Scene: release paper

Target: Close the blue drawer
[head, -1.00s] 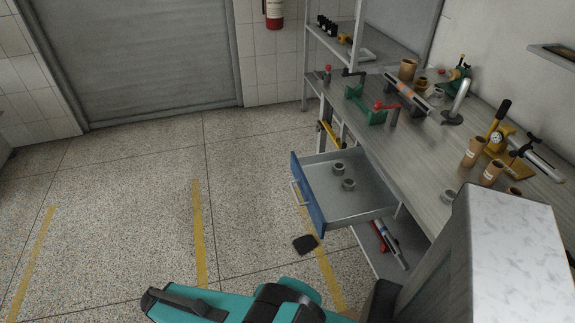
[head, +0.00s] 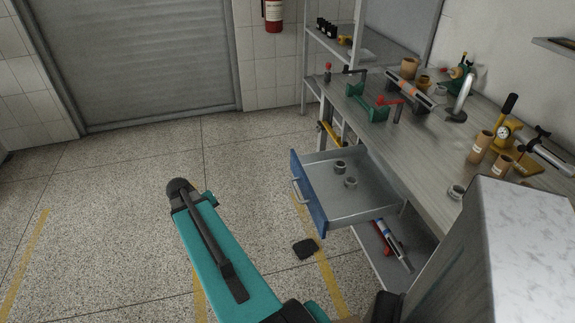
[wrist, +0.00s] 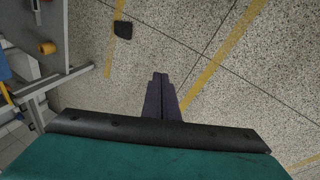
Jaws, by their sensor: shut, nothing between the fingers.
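The blue drawer (head: 308,195) is pulled out from under the workbench in the head view. Its blue front faces left and carries a pale bar handle (head: 296,190). Two small grey rings (head: 341,167) lie inside its grey tray. My gripper (wrist: 160,78) shows in the wrist view as two dark fingers pressed together, empty, over bare floor. My teal arm stands to the left of the drawer in the head view, apart from it. I cannot make out the fingers there. A blue patch at the wrist view's left edge is too cut off to identify.
The workbench (head: 440,133) holds tools, cardboard tubes and a green clamp (head: 368,105). A lower shelf under the drawer holds a red and a silver tool. A black pad (head: 305,248) lies on the floor.

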